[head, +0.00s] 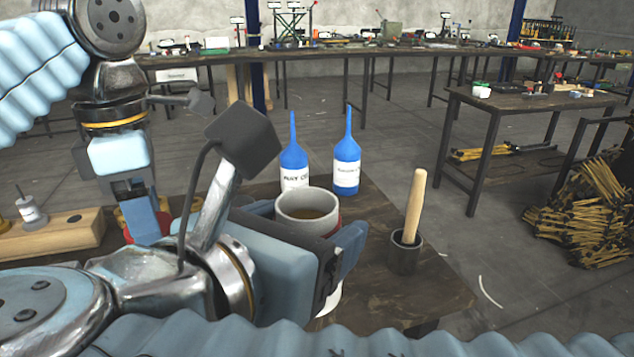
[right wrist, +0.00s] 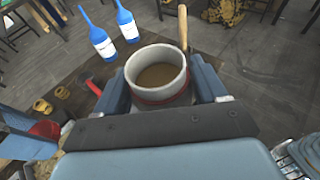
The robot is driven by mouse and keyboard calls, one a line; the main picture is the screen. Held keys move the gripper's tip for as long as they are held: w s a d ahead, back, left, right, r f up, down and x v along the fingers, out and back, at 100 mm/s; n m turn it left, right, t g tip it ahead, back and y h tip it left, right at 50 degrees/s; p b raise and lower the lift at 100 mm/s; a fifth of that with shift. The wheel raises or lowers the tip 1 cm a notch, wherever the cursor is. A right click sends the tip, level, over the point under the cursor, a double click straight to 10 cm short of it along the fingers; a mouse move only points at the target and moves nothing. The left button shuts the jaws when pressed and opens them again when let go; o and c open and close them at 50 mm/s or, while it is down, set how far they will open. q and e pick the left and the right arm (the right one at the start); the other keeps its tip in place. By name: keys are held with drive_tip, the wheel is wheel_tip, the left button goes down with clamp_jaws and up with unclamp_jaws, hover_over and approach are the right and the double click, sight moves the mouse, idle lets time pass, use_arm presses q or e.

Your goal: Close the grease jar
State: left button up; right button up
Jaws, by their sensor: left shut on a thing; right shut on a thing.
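The open grease jar (head: 308,203) is a pale round pot with brown grease inside and a red band lower down. It also shows upright in the right wrist view (right wrist: 158,80). My right gripper (head: 308,235) is shut around the jar, one finger on each side. My left gripper (head: 148,222) is left of the jar, apart from it, pointing down. It is shut on a red thing, probably the lid, mostly hidden by the fingers in the head view. The red thing (right wrist: 46,130) shows at the left edge of the right wrist view.
Two blue bottles (head: 293,165) (head: 346,165) stand behind the jar. A dark cup (head: 403,255) with a wooden handle (head: 414,205) stands right of it. A wooden block (head: 55,232) is at far left.

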sight(319, 211)
drive_tip(key=o, duration=0.8)
drive_tip(key=c, duration=1.1)
drive_tip(key=shift+o, duration=0.2)
drive_tip(key=w+f, duration=0.1)
drive_tip(key=w, duration=0.1)
drive_tip(key=w+f, duration=0.1)
drive_tip(key=w, duration=0.2)
drive_tip(key=w+d+f, duration=0.1)
drive_tip(key=w, duration=0.2)
drive_tip(key=shift+w+f, duration=0.15)
drive_tip(key=shift+f, duration=0.25)
drive_tip(key=w+f+b, duration=0.1)
drive_tip(key=w+f, duration=0.4)
drive_tip(key=f, duration=0.2)
drive_tip(key=shift+w+d, duration=0.2)
drive_tip(key=shift+w, duration=0.15)
drive_tip(key=shift+f, duration=0.1)
